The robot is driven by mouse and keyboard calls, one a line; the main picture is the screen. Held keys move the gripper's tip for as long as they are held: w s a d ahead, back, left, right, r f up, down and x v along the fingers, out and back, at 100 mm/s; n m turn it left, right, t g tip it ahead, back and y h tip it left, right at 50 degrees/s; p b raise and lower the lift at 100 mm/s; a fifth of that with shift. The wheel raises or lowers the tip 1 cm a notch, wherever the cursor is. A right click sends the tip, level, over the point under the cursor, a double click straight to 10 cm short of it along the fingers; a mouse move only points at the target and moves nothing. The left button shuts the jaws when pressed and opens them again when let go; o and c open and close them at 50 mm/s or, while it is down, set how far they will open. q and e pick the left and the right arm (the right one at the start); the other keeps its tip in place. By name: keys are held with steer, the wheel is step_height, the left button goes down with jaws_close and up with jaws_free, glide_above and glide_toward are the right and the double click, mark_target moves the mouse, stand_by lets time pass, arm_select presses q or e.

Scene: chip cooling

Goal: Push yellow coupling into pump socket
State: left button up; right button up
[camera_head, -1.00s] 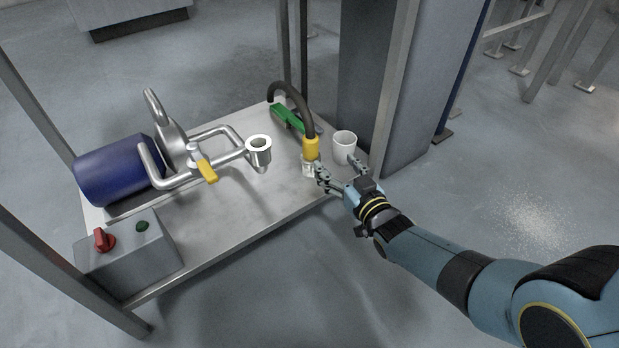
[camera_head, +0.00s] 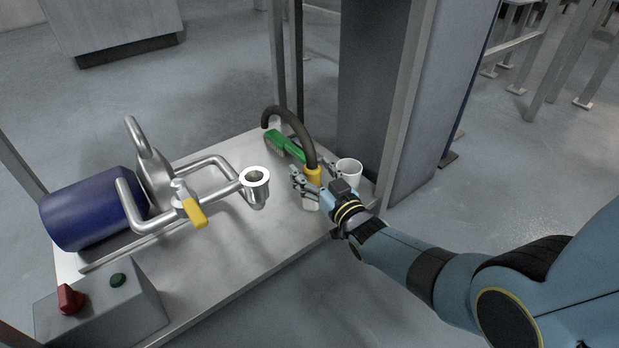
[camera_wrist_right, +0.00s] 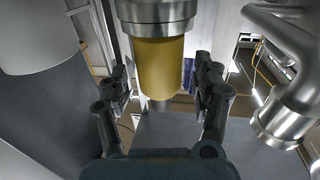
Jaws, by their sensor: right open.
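The yellow coupling (camera_head: 313,175) sits at the end of a black hose (camera_head: 311,143) on the right part of the bench. My right gripper (camera_head: 311,174) is open, with its fingers on either side of the coupling. In the right wrist view the coupling (camera_wrist_right: 161,66) hangs between the spread fingers (camera_wrist_right: 164,85), with a visible gap on each side. The pump socket (camera_head: 256,186) is an open metal cup with a pale rim, left of the gripper. A metal pipe end, likely this socket (camera_wrist_right: 283,120), shows at the right of the wrist view. My left gripper is not in view.
A white cup (camera_head: 349,170) stands just right of my gripper. A green brush (camera_head: 285,146) lies behind. A blue motor (camera_head: 92,208), a yellow valve handle (camera_head: 195,212) and a control box (camera_head: 103,300) occupy the left. The bench front (camera_head: 235,250) is clear.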

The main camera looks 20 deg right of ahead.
steer(key=shift+w, duration=0.25)
steer(key=shift+r, duration=0.1)
jaws_close()
